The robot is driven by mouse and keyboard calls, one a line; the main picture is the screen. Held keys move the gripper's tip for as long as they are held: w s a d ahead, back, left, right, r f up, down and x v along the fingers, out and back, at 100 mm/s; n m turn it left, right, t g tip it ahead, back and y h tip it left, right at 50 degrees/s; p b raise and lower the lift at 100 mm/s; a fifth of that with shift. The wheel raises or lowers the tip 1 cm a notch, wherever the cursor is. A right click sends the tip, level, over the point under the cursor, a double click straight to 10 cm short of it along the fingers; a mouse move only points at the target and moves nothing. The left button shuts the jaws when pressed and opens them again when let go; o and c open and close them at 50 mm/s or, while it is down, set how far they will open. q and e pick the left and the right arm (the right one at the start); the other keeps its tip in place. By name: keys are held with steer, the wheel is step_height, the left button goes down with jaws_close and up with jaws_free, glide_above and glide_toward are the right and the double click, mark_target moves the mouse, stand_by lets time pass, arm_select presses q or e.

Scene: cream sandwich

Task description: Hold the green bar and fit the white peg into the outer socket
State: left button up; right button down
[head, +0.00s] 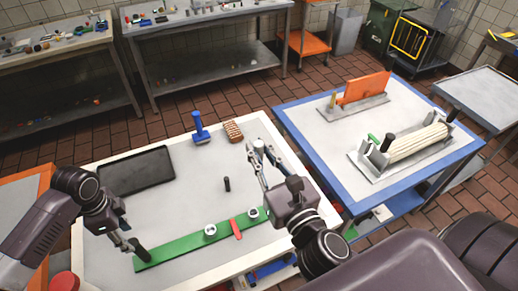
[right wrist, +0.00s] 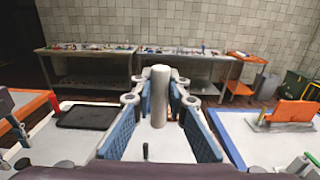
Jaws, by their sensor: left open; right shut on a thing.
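The green bar (head: 180,243) lies across the white-topped table. It carries two white ring-shaped sockets, one near the middle (head: 210,231) and an outer one near the right end (head: 252,214). A red piece (head: 236,228) lies across the bar between them. My left gripper (head: 128,243) is open at the bar's left end, beside a dark upright knob (head: 140,251); I cannot tell whether they touch. My right gripper (head: 262,165) is shut on the white peg (head: 258,147), held upright above the table behind the bar. In the right wrist view the peg (right wrist: 160,95) stands between blue finger pads.
A small black peg (head: 227,184) stands behind the bar. A black tray (head: 136,171), a blue tool (head: 200,128) and a brown ridged block (head: 233,131) are further back. A blue-edged table (head: 300,113) with a roller device (head: 417,142) stands at the right.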

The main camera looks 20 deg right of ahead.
mark_target(140, 251)
arm_select(q)
step_height(140, 251, down, 6)
steer(key=shift+s+f, duration=0.1)
steer(key=shift+f, duration=0.05)
arm_select(e)
steer(key=shift+f, duration=0.25)
arm_select(q)
step_height(140, 251, down, 4)
steer(key=b, duration=0.3)
arm_select(e)
step_height(140, 251, down, 3)
steer(key=shift+r, duration=0.1)
arm_select(q)
steer(key=shift+f+b, duration=0.65)
steer(key=shift+b, duration=0.25)
arm_select(e)
steer(key=shift+f, duration=0.8)
arm_select(q)
jaws_close()
jaws_free()
jaws_close()
